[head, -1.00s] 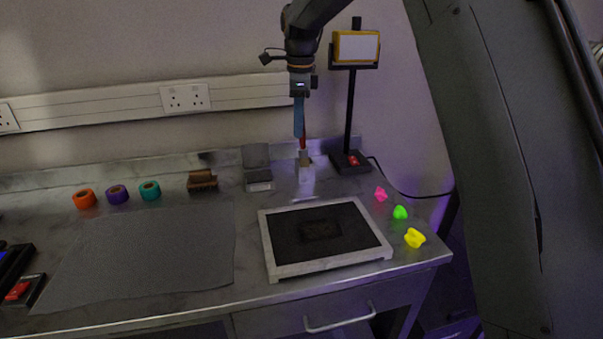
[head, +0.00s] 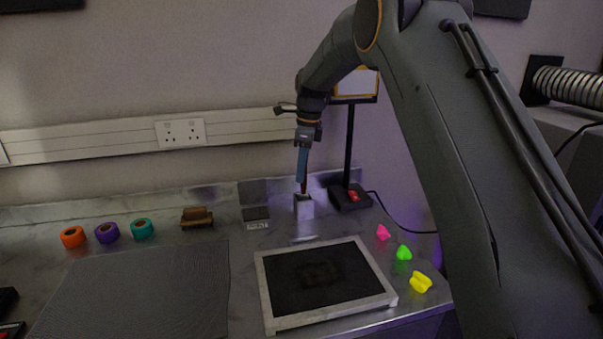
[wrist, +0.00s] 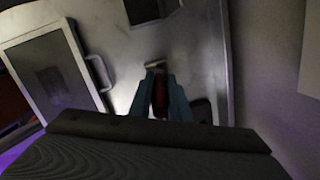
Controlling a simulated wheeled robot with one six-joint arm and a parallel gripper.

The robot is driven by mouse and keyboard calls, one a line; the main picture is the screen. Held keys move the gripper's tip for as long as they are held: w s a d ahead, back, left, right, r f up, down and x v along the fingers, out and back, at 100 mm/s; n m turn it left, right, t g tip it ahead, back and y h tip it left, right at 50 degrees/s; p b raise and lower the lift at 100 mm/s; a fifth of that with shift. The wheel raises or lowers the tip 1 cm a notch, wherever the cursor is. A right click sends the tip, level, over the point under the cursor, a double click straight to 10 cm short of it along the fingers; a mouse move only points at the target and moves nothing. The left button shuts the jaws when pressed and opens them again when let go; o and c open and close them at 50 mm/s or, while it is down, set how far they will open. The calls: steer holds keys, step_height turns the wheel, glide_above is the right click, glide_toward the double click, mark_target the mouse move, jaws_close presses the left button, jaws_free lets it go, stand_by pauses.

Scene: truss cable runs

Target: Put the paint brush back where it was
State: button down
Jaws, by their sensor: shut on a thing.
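The paint brush (head: 303,187) has a red handle and points down below my gripper (head: 302,178). The blue fingers of my gripper are shut on the handle. A small pale square holder (head: 303,208) stands on the steel bench directly below. The brush's lower end is at the holder's open top and seems to be inside it; how deep is hidden. In the wrist view the red handle (wrist: 160,97) shows between the two fingers.
A lamp (head: 349,150) on a dark post stands just right of the holder. A grey block (head: 254,200) is to its left. A framed dark screen (head: 318,279) lies in front. Pink, green and yellow pieces (head: 420,283) lie at right, tape rolls (head: 107,232) at left.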

steer(key=shift+f, duration=0.7)
steer(key=c, duration=1.6)
jaws_free()
steer(key=shift+c, duration=0.2)
steer(key=r+b, duration=0.1)
steer(key=r, duration=0.3)
steer(key=d+r+b, duration=0.1)
steer(key=r, duration=0.3)
steer(key=r+b, duration=0.1)
steer(key=r, duration=0.3)
steer(key=shift+s+d+r, duration=0.1)
steer(key=shift+s+d, duration=0.05)
steer(key=shift+d, duration=0.05)
steer(key=shift+s, duration=0.1)
